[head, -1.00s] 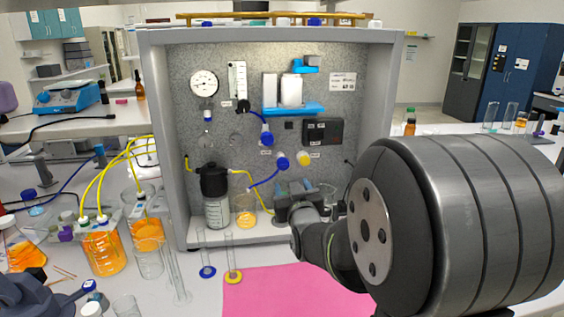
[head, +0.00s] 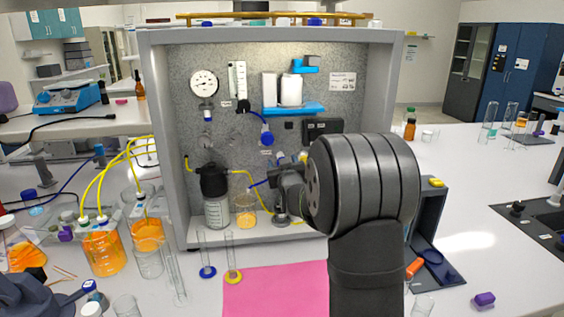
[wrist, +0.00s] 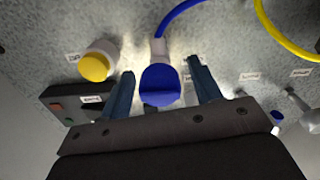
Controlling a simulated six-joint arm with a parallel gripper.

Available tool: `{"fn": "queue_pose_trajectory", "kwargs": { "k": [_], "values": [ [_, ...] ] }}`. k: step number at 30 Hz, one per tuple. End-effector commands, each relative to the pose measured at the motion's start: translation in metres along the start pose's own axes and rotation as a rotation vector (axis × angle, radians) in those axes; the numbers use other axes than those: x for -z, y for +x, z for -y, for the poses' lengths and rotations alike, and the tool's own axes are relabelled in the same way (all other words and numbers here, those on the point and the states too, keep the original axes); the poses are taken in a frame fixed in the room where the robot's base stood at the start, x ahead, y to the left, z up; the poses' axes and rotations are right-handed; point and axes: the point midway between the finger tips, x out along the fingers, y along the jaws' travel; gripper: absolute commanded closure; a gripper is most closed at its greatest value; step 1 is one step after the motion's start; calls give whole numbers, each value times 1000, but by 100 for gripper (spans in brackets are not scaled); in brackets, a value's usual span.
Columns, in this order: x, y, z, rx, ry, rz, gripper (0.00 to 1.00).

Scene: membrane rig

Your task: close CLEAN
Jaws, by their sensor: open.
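A blue valve knob (wrist: 160,87) with a blue tube at it shows in the wrist view. My gripper (wrist: 160,78) is open, with one finger on each side of this knob and a visible gap to each. A yellow valve knob (wrist: 95,67) is left of the left finger. In the head view my gripper (head: 279,168) is at the lower middle of the panel and mostly covers the blue knob. Another blue valve (head: 267,139) is above it, on a blue tube. The small labels are too blurred to read, so I cannot tell which valve is CLEAN.
The grey cabinet (head: 163,140) frames the panel. A dark-capped bottle (head: 216,190) and an orange-filled beaker (head: 245,209) stand on its floor, left of my gripper. A black box (head: 323,128) is on the panel. A pink mat (head: 275,290) lies in front.

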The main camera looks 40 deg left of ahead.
Motion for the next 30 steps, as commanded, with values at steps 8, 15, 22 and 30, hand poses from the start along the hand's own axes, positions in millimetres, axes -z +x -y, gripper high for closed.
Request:
{"fn": "queue_pose_trajectory", "kwargs": {
  "k": [8, 15, 22, 30],
  "values": [
    [-1, 17, 0, 0, 0, 1, 42],
    [0, 17, 0, 0, 0, 1, 44],
    [0, 17, 0, 0, 0, 1, 87],
    [0, 16, 0, 0, 30, 0, 87]
  ]
}}
